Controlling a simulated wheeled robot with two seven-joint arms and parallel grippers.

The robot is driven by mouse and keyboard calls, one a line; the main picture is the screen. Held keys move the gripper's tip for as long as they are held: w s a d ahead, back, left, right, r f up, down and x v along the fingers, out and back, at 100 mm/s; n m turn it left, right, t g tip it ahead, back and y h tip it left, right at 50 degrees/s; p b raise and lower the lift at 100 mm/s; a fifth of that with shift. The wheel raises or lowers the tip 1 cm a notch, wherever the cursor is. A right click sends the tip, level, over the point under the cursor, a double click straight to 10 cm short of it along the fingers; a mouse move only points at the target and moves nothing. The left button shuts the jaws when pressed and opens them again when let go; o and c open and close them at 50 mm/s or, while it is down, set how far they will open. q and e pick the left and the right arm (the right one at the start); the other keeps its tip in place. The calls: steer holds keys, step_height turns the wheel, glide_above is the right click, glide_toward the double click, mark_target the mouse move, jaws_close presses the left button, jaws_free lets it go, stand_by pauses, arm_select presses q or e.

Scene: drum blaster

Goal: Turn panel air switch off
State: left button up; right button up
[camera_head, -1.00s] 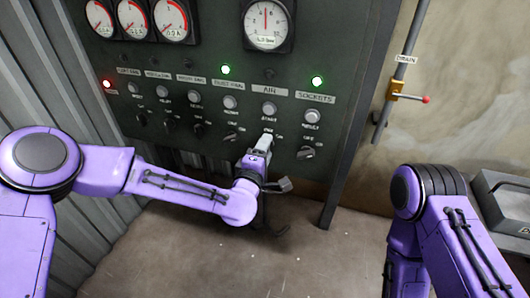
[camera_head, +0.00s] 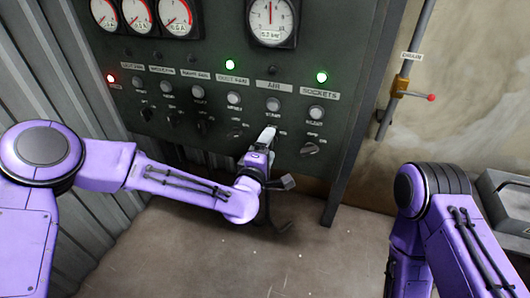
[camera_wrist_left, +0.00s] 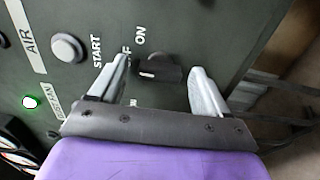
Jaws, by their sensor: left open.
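The dark air switch knob (camera_wrist_left: 160,70) shows in the left wrist view, under the ON and partly covered OFF lettering, beside the START button (camera_wrist_left: 67,48) and the AIR label (camera_wrist_left: 28,40). A white mark is on its left end; I cannot tell which setting it points to. My left gripper (camera_wrist_left: 160,67) is open, with one finger on each side of the knob and visible gaps. In the head view my left gripper (camera_head: 268,138) is at the panel below the AIR label (camera_head: 273,86) and hides the knob. My right gripper is out of view.
The lamp above AIR is dark; lamps over the neighbouring columns are green (camera_head: 231,64) and (camera_head: 322,76). The sockets knob (camera_head: 310,149) is close to the right of my gripper. A drain pipe (camera_head: 405,75) stands further right. Bare floor (camera_head: 310,255) lies below.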

arm_select(q)
steer(key=b+v, duration=0.1)
steer(key=v, duration=0.9)
steer(key=s+a+f+m+g+y+p, duration=0.15)
steer(key=s+a+f+m+g, duration=0.35)
steer(key=f, duration=0.6)
steer(key=s+a+f+m+g+y+p, duration=0.1)
steer(key=s+a+f+g+y, duration=0.2)
steer(key=s+a+f, duration=0.55)
steer(key=s+a+f+m+g+y+p, duration=0.1)
steer(key=s+a+f+g+y, duration=0.1)
steer(key=s+a, duration=0.4)
steer(key=s+a+f+g+y+p, duration=0.2)
steer(key=s+a+f+g, duration=0.2)
steer(key=s, duration=0.5)
steer(key=a+f, duration=0.2)
steer(key=a, duration=0.1)
steer(key=shift+s+a+m, duration=0.2)
steer(key=shift+s+m, duration=0.2)
steer(key=shift+y, duration=0.25)
